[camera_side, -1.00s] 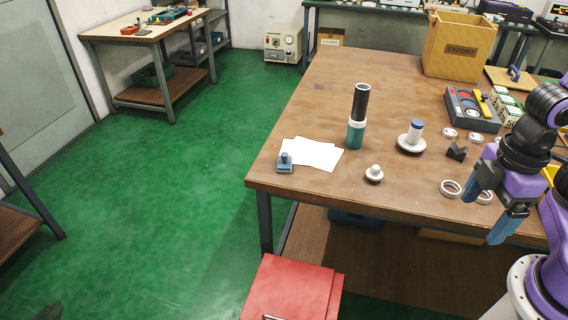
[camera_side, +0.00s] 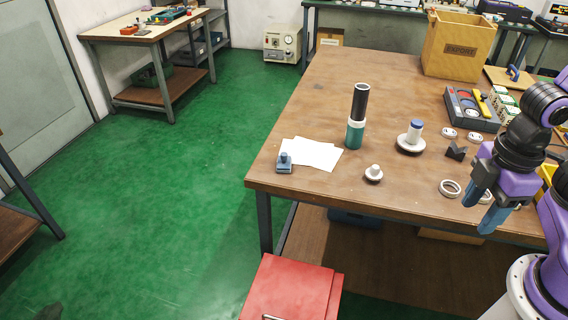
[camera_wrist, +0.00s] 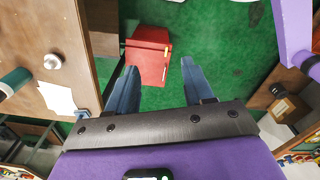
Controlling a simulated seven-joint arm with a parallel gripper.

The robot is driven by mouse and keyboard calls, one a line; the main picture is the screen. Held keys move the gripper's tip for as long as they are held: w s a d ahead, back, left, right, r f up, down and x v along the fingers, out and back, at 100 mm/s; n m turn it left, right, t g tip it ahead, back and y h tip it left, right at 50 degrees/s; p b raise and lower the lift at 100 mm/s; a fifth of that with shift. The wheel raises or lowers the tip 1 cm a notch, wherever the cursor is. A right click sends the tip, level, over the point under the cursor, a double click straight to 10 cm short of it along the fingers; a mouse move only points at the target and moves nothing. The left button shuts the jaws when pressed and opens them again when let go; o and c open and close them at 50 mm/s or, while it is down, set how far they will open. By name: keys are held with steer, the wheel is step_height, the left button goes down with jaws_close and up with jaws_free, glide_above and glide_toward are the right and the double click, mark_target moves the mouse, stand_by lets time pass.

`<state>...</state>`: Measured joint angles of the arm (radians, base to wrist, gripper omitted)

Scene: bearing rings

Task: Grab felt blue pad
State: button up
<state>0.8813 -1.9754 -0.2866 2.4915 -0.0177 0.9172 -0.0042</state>
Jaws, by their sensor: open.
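A small blue-grey pad with a knob on top (camera_side: 285,163) sits at the table's near left corner, beside white paper sheets; I take it for the felt blue pad. It also shows partly in the wrist view (camera_wrist: 83,114), beside the left end of my gripper's body. My gripper (camera_side: 478,216) has blue fingers, open and empty, pointing down at the table's front right edge, well to the right of the pad. In the wrist view the open fingers (camera_wrist: 159,66) have the green floor and a red box beyond them.
A dark-topped teal cylinder (camera_side: 356,125), a blue-topped white spindle (camera_side: 412,140), a small white knobbed part (camera_side: 374,173), a black V-block (camera_side: 456,151) and a pale ring (camera_side: 450,189) stand between. A red box (camera_side: 292,288) is below the table edge.

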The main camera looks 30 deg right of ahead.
steer(key=w+a+f+n+t+h, duration=0.2)
steer(key=w+a+n, duration=0.1)
steer(key=w, duration=0.6)
steer(key=w+a+f+n+t+h, duration=0.2)
steer(key=w+a+h, duration=0.1)
steer(key=w, duration=0.6)
steer(key=w+a+f+n+t+h, duration=0.2)
steer(key=w+a+n, duration=0.15)
steer(key=w, duration=0.55)
steer(key=n+t, duration=0.5)
steer(key=n, duration=0.3)
glide_toward(284, 156)
steer(key=shift+h, duration=0.4)
steer(key=x, duration=0.2)
steer(key=f+x, duration=0.1)
steer(key=x, duration=0.2)
steer(key=shift+d+f, duration=0.1)
steer(key=shift+f, duration=0.05)
steer(key=shift+w+a+r+x, duration=0.1)
steer(key=shift+x, duration=0.85)
steer(key=shift+w+a+r+x, duration=0.1)
steer(key=shift+x, duration=0.85)
steer(key=shift+w+r+x, duration=0.1)
steer(key=shift+x, duration=0.85)
jaws_close()
